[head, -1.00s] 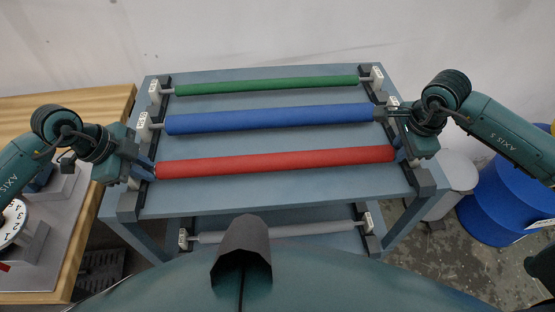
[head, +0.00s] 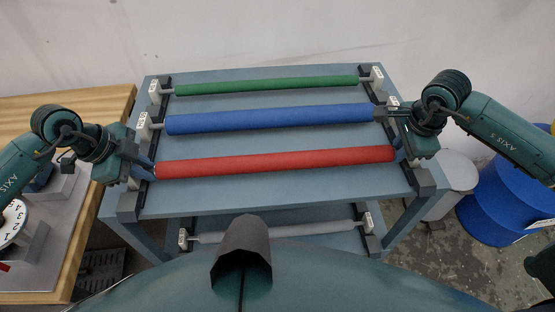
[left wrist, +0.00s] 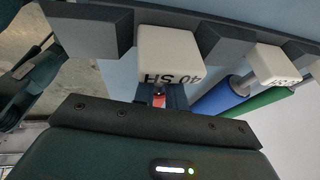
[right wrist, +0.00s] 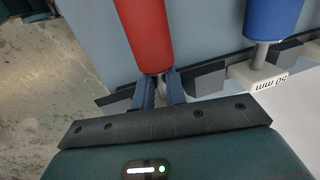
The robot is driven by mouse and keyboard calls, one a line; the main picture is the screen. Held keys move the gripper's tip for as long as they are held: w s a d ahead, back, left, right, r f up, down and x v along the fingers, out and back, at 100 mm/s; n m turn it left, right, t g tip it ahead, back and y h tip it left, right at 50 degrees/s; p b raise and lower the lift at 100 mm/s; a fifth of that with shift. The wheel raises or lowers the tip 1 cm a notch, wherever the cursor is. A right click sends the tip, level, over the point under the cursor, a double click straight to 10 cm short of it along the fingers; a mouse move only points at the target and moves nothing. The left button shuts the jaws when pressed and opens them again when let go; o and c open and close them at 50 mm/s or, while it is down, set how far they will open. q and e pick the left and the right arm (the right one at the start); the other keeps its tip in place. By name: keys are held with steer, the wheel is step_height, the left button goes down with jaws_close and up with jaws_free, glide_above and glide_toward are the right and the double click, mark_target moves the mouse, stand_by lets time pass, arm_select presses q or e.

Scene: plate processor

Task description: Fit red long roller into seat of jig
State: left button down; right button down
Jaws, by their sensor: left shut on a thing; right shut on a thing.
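The red long roller (head: 275,162) lies across the front of the blue-grey jig table (head: 290,195), nearly level in the head view. My left gripper (head: 149,167) is shut at its left end, and my right gripper (head: 397,146) is shut on its right end. In the right wrist view the red roller (right wrist: 146,35) runs up from between the blue fingers (right wrist: 158,93), which close on its end shaft. In the left wrist view a white seat block marked "40 SH" (left wrist: 168,50) covers most of the left fingers. Whether the shaft ends rest in the seats cannot be told.
A blue roller (head: 270,118) and a green roller (head: 268,86) lie in seats behind the red one. A grey roller (head: 290,231) lies on a lower shelf. A wooden bench (head: 85,110) stands left, blue drums (head: 510,195) right.

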arm_select(q)
steer(key=shift+r, duration=0.1)
arm_select(e)
steer(key=shift+r, duration=0.1)
